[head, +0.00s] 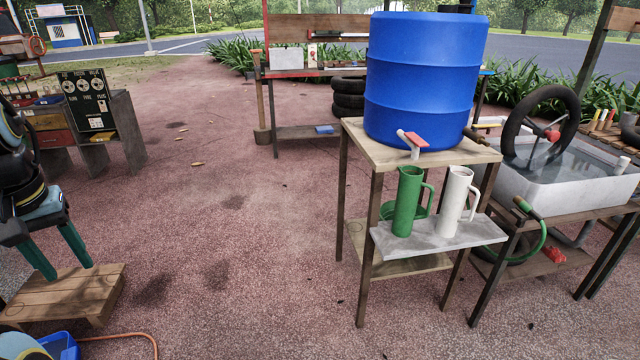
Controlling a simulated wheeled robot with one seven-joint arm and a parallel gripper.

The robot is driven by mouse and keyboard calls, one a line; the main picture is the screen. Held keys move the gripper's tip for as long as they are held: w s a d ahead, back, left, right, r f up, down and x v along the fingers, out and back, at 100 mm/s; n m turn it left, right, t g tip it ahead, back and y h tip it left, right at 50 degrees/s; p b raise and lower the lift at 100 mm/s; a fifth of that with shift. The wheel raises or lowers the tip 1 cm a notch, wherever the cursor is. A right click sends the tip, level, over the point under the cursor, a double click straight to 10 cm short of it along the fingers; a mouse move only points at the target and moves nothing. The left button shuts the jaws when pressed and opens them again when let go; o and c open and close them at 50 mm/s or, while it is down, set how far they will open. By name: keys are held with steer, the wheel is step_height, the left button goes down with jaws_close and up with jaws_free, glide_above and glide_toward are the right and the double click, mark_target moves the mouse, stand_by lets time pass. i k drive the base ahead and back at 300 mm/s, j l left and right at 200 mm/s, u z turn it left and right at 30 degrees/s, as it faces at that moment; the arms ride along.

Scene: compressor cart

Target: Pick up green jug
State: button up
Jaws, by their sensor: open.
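The green jug (405,204) stands upright on a grey shelf (455,237) below the tap of a blue barrel. It is tall and narrow, with its handle on the right side. A white jug (452,202) of similar shape stands close to its right, also upright with its handle on the right. My gripper (69,271) is at the far left, pointing down with its two teal fingers spread apart and nothing between them. It is well away from the green jug, across open ground.
The blue barrel (420,80) with its red-handled tap (413,142) sits on a wooden stand (365,158) above the jugs. A water tub (560,190) holding a black ring is at right. A low wooden platform (75,292) lies near my gripper. The middle ground is clear.

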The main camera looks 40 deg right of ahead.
mark_target(411, 177)
steer(key=k+l+u, duration=0.2)
steer(key=l+u, duration=0.25)
steer(key=k+l+u, duration=0.3)
steer(key=u, duration=0.15)
steer(key=k+l+u, duration=0.3)
steer(key=u, duration=0.15)
steer(key=k+l, duration=0.2)
steer(key=k, duration=0.3)
steer(key=k+l+u, duration=0.1)
steer(key=k+l, duration=0.15)
steer(key=k, duration=0.25)
